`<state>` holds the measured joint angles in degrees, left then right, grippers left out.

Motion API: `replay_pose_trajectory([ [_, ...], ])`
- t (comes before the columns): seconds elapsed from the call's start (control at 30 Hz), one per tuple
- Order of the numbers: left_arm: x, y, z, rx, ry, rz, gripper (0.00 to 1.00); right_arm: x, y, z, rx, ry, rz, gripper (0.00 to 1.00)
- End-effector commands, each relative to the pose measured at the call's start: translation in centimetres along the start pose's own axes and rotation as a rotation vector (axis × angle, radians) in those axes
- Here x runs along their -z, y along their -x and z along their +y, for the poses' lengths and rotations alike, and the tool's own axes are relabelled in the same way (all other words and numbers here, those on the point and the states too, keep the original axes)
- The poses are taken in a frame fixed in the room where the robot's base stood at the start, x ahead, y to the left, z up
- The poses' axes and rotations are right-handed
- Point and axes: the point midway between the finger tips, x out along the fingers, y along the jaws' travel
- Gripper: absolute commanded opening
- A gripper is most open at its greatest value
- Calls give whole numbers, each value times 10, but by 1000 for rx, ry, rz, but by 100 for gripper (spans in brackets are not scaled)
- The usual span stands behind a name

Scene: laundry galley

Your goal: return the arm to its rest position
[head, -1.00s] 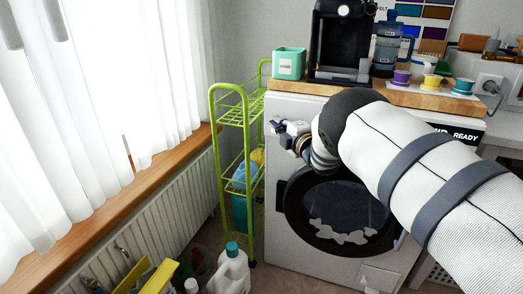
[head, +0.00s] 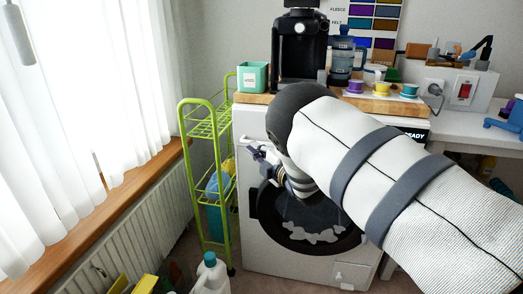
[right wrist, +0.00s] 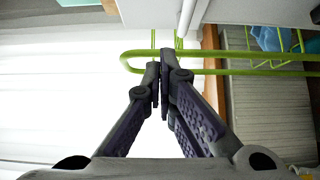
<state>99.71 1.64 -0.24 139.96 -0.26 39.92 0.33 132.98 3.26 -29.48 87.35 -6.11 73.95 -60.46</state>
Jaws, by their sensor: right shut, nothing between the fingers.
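My right arm (head: 370,165) comes in from the right in the head view, in a white ribbed sleeve with dark bands. It reaches across the front of the white washing machine (head: 258,235). My right gripper (head: 250,146) is at the machine's upper left front, near the green rack. In the right wrist view the fingertips (right wrist: 160,75) are together and hold nothing. My left gripper is not in view.
A green wire rack (head: 222,190) stands left of the machine, beside a radiator (head: 110,245) under the curtained window. A wooden board (head: 375,102) on top carries a black device (head: 298,45), a mint box (head: 252,76) and spools. A white bottle (head: 211,275) stands on the floor.

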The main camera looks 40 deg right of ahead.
Motion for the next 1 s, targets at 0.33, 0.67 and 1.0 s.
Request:
replay_pose_trajectory([
  [0.33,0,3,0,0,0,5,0,1,26,0,-2,1,2,0],
  [0.67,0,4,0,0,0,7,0,0,28,-4,10,-9,-2,0],
  [1.0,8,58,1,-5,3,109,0,25,219,-174,659,-616,-396,0],
])
